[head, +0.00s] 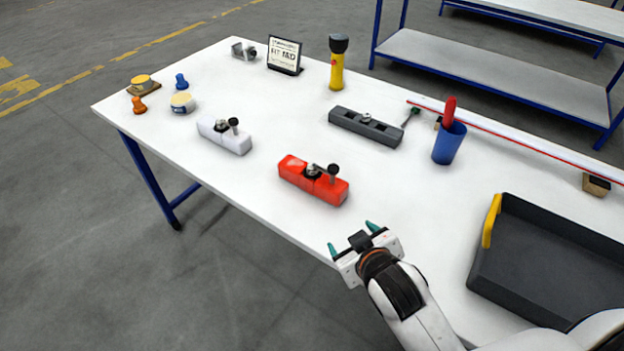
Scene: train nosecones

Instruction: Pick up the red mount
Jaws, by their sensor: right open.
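The red mount (300,175) is a red block with a dark knob and a small lever on top. It lies on the white table (285,120), near the table's front edge. My right gripper (352,238) is in front of the red mount and to its right, by the front edge of the table. Its green-tipped fingers are apart, with nothing between them. It does not touch the mount. My left gripper is not in view.
A white mount (222,137) lies left of the red one, and a dark grey mount (365,126) lies behind it. A blue cup (449,146) and a yellow flashlight (337,70) stand farther back. A dark tray (550,260) with a yellow handle is at right.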

